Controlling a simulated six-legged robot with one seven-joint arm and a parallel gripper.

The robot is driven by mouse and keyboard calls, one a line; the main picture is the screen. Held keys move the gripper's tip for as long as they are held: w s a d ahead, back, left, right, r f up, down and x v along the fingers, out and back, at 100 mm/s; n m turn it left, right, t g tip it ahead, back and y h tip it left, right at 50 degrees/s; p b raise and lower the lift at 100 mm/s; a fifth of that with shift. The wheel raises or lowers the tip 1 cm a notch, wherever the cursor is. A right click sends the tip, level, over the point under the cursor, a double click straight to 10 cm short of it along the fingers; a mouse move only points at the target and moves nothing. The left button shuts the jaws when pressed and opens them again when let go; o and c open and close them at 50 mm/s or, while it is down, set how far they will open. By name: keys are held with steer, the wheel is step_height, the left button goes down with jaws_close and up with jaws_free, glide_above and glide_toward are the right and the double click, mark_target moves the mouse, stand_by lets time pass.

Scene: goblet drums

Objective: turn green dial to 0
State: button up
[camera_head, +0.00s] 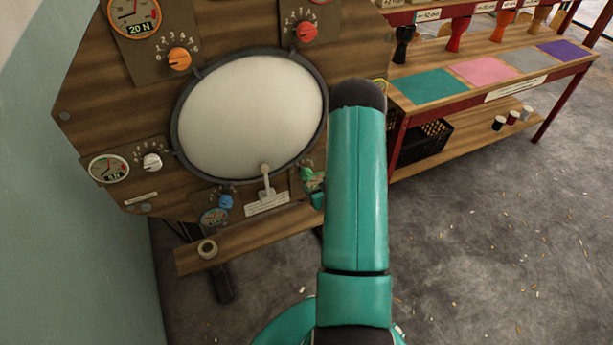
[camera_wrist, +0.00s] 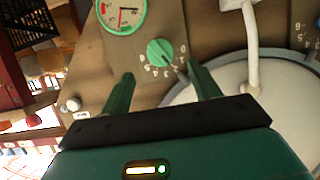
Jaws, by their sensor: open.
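The green dial (camera_wrist: 160,52) is a round knob on the brown wooden panel, with small numbers along its lower side in the wrist view. Its exact setting is too small to read. A green-rimmed gauge (camera_wrist: 123,14) sits up and left of it. My gripper (camera_wrist: 160,72) is open, with one finger to the left of and below the dial and the other to its right. Nothing is between the fingers, and the dial lies beyond the gap between their tips. In the head view the green dial (camera_head: 307,174) is partly hidden by my gripper and arm.
A white drumhead (camera_head: 250,112) fills the panel's middle. A pale lever (camera_head: 266,180) stands close to the green dial. Blue (camera_head: 226,201), white (camera_head: 152,161), orange (camera_head: 179,59) and red (camera_head: 307,32) dials surround the drumhead. A shelf table (camera_head: 440,95) with small drums stands right.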

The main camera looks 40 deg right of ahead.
mark_target(307, 176)
steer(key=x, duration=0.8)
steer(key=shift+w, duration=0.1)
steer(key=c, duration=0.9)
